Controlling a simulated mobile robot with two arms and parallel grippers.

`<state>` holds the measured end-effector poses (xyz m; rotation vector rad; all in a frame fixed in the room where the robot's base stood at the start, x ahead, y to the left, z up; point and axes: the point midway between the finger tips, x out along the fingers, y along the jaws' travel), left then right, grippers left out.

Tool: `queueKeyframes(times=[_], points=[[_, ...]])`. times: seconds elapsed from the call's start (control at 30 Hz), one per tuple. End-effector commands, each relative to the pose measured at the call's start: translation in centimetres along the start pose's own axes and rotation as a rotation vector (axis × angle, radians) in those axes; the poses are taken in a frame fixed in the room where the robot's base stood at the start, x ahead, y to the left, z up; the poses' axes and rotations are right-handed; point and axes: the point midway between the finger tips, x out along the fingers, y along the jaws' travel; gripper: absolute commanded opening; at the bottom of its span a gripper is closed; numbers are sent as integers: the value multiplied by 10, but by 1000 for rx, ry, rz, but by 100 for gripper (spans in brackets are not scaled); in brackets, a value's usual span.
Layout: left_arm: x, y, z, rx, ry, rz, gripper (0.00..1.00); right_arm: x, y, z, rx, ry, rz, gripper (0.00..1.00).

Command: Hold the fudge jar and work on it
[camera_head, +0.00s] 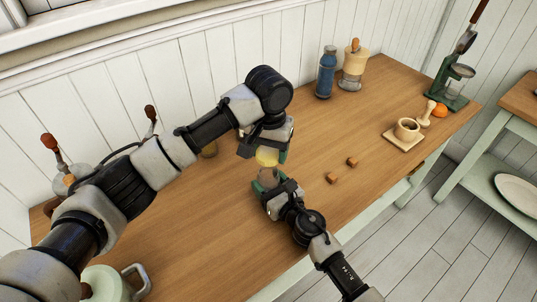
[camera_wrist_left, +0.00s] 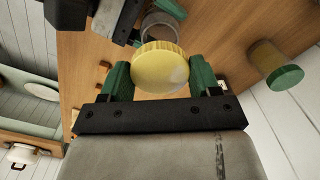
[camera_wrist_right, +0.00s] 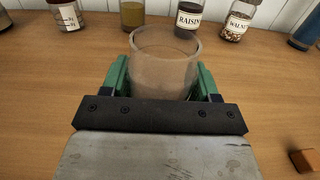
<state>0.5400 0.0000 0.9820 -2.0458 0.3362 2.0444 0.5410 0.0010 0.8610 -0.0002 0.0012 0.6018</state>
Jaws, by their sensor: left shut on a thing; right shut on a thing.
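My left gripper (camera_wrist_left: 160,80) is shut on a round yellow lid (camera_wrist_left: 160,66), which also shows in the head view (camera_head: 266,157). My right gripper (camera_head: 272,186) is shut on the clear glass fudge jar (camera_wrist_right: 165,62), held upright above the table. The jar's rim is open in the right wrist view, with no lid on it, and no contents are visible inside. The lid is apart from the jar, a little above it in the head view. Two small brown cubes (camera_head: 332,178) (camera_head: 352,162), perhaps fudge, lie on the table.
The wooden table (camera_head: 205,240) is bare around the cubes. Jars labelled raisin (camera_wrist_right: 188,18) and walnut (camera_wrist_right: 236,22) stand at the back.

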Motion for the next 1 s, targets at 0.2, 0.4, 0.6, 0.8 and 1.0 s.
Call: queueKeyframes(times=[0.2,0.4,0.6,0.8,1.0], points=[[1,0,0,0,0,0,34,0,0,-1,1,2,0,79],[1,0,0,0,0,0,34,0,0,0,0,1,0,90],[1,0,0,0,0,0,34,-3,0,-1,0,1,0,90],[0,0,0,0,0,0,34,-32,0,-2,-2,3,0,90],[4,0,0,0,0,0,34,-76,0,-3,-1,4,1,90]])
